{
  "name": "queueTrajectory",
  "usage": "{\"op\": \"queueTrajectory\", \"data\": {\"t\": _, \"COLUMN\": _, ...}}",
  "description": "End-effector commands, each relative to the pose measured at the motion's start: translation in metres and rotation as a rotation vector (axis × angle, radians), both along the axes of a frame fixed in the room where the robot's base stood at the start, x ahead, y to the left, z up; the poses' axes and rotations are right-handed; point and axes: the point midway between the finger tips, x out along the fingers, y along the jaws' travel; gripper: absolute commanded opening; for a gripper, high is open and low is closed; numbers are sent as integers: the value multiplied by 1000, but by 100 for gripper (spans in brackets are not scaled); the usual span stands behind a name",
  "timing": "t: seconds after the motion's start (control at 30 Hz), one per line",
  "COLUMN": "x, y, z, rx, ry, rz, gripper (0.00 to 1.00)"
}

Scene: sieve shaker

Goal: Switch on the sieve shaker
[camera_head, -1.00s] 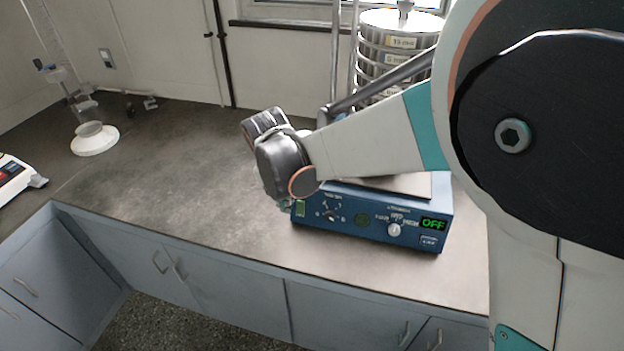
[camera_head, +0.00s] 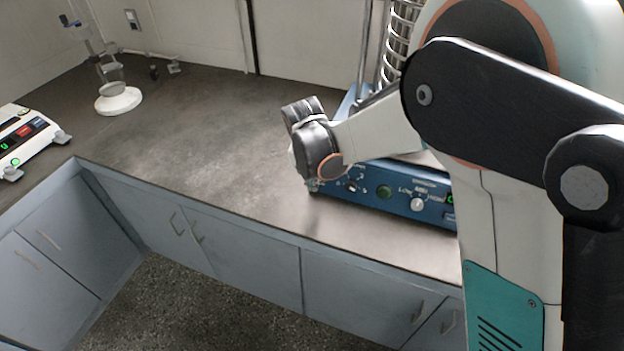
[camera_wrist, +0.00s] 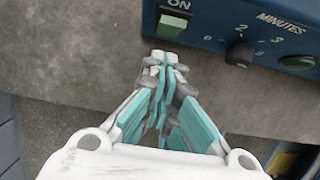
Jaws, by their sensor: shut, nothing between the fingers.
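The sieve shaker has a blue base (camera_head: 400,205) with a front panel of knobs, and a stack of round metal sieves (camera_head: 400,35) above it, mostly behind my arm. In the wrist view, a green rocker switch (camera_wrist: 171,27) marked ON sits at the panel's left end, beside a black MINUTES knob (camera_wrist: 239,54). My gripper (camera_wrist: 155,62) is shut and empty, its fingertips just below the ON switch in that view. Whether they touch the panel, I cannot tell. In the head view, my wrist covers the switch. Most of the panel's display is hidden by my arm.
The dark bench top (camera_head: 200,150) is clear left of the shaker. A white balance (camera_head: 25,140) stands at the far left, and a stand with a round white base (camera_head: 118,101) is at the back left. Blue-grey cabinets (camera_head: 240,255) lie below the bench edge.

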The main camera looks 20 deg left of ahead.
Motion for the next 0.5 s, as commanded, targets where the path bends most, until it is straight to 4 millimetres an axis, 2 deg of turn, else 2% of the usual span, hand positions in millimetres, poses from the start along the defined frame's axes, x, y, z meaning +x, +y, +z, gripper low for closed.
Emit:
{"op": "queueTrajectory", "data": {"t": 0.2, "x": 18, "y": -1, "z": 0, "rx": 0, "ry": 0, "rz": 0, "gripper": 0}}
{"op": "queueTrajectory", "data": {"t": 0.5, "x": 21, "y": -2, "z": 1, "rx": 0, "ry": 0, "rz": 1, "gripper": 0}}
